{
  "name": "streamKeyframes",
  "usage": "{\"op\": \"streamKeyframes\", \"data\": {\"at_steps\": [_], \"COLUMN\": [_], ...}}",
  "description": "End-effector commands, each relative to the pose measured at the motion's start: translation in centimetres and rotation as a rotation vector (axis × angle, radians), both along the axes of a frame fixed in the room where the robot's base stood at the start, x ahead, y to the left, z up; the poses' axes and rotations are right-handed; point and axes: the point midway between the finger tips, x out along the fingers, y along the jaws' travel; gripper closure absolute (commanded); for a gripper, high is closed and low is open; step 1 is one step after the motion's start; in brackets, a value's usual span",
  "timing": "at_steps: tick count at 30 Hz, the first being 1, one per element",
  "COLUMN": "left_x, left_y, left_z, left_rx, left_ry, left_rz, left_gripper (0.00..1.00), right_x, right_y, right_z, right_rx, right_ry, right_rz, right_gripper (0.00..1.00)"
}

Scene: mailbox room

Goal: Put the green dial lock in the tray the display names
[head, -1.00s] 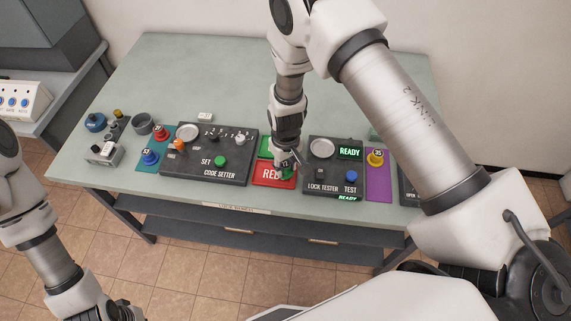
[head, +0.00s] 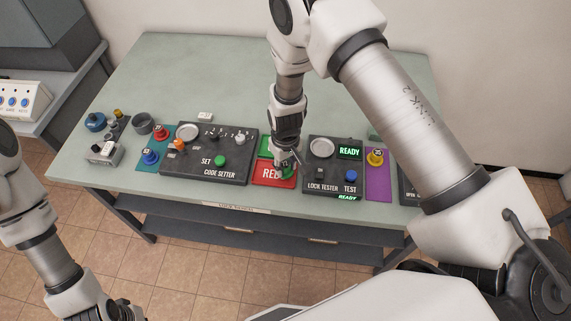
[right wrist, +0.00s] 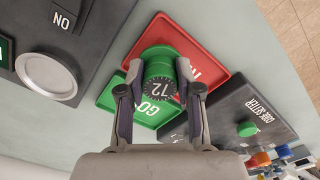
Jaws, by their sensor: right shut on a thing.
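The green dial lock (right wrist: 158,75) has a dark dial reading 72 and is between the fingers of my right gripper (right wrist: 160,92). In the head view my right gripper (head: 284,165) is low over the red tray (head: 262,181), whose label is partly hidden. Whether the lock touches the tray is unclear. The green tray (head: 264,146) lies just behind the red one; it shows in the right wrist view with a GO label (right wrist: 147,108).
The code setter (head: 225,172) stands left of the trays. A teal mat (head: 150,168) holds red and blue locks; a purple mat (head: 379,184) holds a yellow lock (head: 375,158). The back of the table (head: 200,70) is clear.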

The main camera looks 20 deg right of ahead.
Motion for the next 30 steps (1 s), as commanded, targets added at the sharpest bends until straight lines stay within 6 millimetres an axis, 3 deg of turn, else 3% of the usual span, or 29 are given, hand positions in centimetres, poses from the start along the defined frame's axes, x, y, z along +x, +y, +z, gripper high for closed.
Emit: {"op": "streamKeyframes", "data": {"at_steps": [30], "left_x": [0.0], "left_y": [0.0], "left_z": [-1.5], "left_rx": [0.0], "left_ry": [0.0], "left_rz": [0.0], "left_gripper": [1.0], "right_x": [0.0], "right_y": [0.0], "right_z": [-2.4], "right_rx": [0.0], "right_ry": [0.0], "right_rz": [0.0], "right_gripper": [1.0]}}
